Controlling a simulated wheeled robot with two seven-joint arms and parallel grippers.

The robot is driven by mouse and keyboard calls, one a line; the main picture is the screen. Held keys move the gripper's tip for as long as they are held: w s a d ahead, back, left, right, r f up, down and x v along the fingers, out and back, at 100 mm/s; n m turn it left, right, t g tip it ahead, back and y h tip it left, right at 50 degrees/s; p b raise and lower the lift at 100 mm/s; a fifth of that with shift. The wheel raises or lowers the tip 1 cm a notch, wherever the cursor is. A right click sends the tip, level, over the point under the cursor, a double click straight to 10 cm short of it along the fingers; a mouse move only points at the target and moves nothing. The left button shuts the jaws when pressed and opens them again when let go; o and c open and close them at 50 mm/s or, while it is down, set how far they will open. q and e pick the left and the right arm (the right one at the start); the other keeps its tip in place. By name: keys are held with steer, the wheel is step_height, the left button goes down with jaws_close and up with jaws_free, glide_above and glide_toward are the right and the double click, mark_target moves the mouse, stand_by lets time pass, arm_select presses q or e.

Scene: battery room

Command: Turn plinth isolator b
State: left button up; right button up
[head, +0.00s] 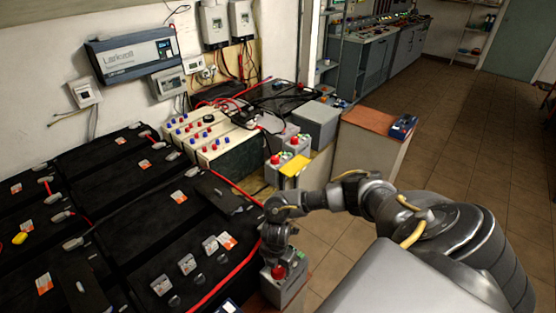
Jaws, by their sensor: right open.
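A grey isolator box with a red knob (279,272) stands at the bottom centre, at the right edge of the black battery bank. My right gripper (274,256) points down just above this red knob and is open. I cannot tell whether the fingers touch the knob, as the gripper partly covers it. Similar grey boxes with red knobs (276,160) stand further back, beside a yellow plate (293,168). No letter is readable on any box, so I cannot tell which is b. My left gripper is not in view.
Black batteries (120,215) with a red cable (238,266) fill the left. A plinth (368,157) with an orange-brown top carries a blue device (403,127). Wall units hang at the back left. The tiled floor (480,150) at right is open.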

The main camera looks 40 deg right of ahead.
steer(key=shift+f, duration=0.65)
steer(key=c, duration=1)
steer(key=shift+o, duration=0.2)
steer(key=shift+r, duration=0.1)
